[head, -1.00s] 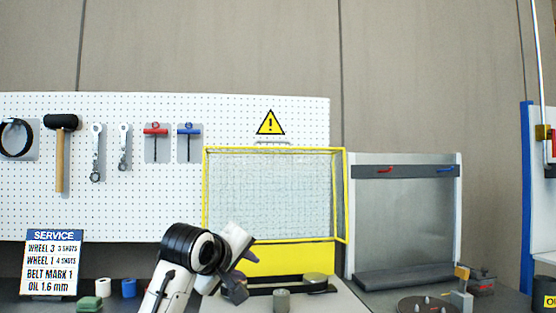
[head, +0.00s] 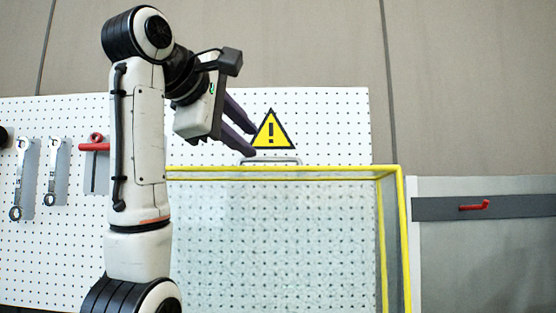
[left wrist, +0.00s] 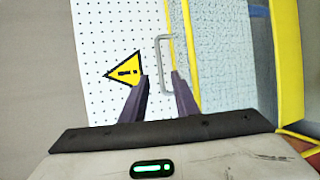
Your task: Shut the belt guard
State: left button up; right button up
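The belt guard is a mesh panel in a yellow frame (head: 404,235). It stands upright in front of the pegboard, with its grey bar handle (head: 270,161) at the top edge. My left gripper (head: 253,133) is open and empty, just above and left of the handle, its fingers pointing right. In the left wrist view the handle (left wrist: 159,62) shows near the tips of the left gripper (left wrist: 160,80), closer to the right finger; I cannot tell whether they touch. The guard's lower part is out of the head view. My right gripper is not in view.
A yellow warning sign (head: 271,133) is on the pegboard (head: 330,125) behind the fingers. Wrenches (head: 20,180) and a red-handled tool (head: 95,145) hang at left. A grey panel with a red hook (head: 475,206) stands to the right of the guard.

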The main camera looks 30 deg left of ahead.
aim_at(270, 159)
pick_arm(q)
jog(key=shift+w+r+p, duration=0.1)
jog(key=shift+w+p, duration=0.85)
jog(key=shift+p, duration=2.1)
jog(key=x, duration=0.6)
jog(key=shift+w+a+f+p, duration=0.1)
jog(key=shift+w+f+p, duration=0.05)
jog(key=shift+f+p, duration=0.25)
jog(key=shift+w+f, duration=0.2)
jog(key=shift+w, duration=0.45)
jog(key=shift+c, duration=0.5)
grip_shut()
